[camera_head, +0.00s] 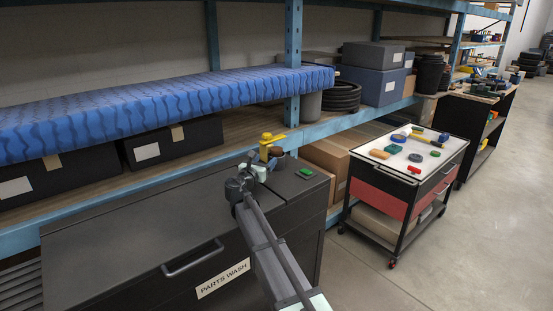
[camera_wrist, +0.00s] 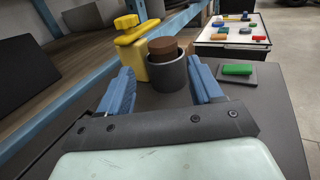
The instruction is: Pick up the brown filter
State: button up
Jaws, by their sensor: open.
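The brown filter (camera_wrist: 163,46) is a short brown cylinder sitting in a dark grey cup (camera_wrist: 169,78), with its top standing above the rim. In the head view my gripper (camera_head: 259,170) is low over the parts-wash cabinet top, close to the cup. I cannot tell whether the fingers touch the cup.
A green block on a dark plate (camera_wrist: 237,70) lies to the right. The blue shelf beam (camera_head: 190,178) runs behind. A tool cart (camera_head: 408,160) stands farther right.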

aim_at(274, 151)
jog(key=x, duration=0.9)
jog(key=shift+w+d, duration=0.1)
jog(key=shift+d, duration=0.1)
jog(key=c, duration=0.8)
jog(key=shift+c, duration=0.2)
